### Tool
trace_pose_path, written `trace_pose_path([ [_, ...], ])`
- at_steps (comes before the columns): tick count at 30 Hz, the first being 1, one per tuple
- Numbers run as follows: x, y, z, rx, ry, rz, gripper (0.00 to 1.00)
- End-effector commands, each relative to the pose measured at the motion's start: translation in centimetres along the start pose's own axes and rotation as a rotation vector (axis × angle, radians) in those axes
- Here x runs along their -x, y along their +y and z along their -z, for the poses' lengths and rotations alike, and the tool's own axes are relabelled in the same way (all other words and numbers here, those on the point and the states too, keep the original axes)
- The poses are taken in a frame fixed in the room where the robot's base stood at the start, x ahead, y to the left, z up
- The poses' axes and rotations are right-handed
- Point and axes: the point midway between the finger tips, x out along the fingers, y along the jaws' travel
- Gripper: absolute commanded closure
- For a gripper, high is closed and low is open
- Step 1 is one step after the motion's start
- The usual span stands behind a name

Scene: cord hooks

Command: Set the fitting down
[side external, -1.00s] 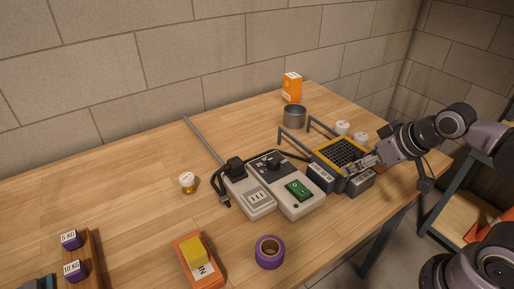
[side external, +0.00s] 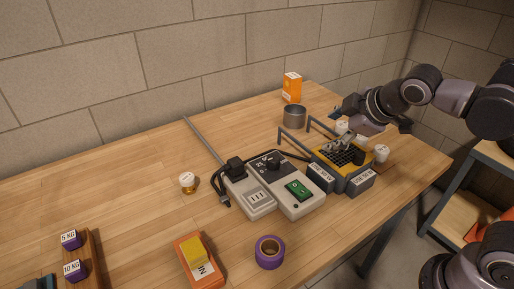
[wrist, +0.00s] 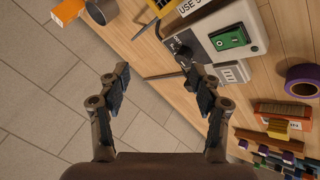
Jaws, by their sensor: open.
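In the wrist view my gripper (wrist: 162,82) is open, and nothing is held between the fingertips. The dark piece cannot be made out in the wrist view. White-capped pieces stand near the tray, one at its right (side external: 381,153) and one behind it (side external: 341,128).
Left of the tray is a grey switch box (side external: 292,207) with a green switch, wired to a plug box (side external: 247,200). A metal cup (side external: 294,117) and orange carton (side external: 292,88) stand behind. Purple tape (side external: 270,252) lies in front.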

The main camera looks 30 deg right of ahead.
Motion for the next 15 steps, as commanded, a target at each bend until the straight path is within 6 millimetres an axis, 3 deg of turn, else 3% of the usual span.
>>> trace_pose_path([
  [8, -3.6, -1.0, 9.5, 0.863, 0.050, -0.150, 0.35],
  [15, -5.8, -5.3, 18.1, 1.606, 0.048, -0.352, 0.35],
])
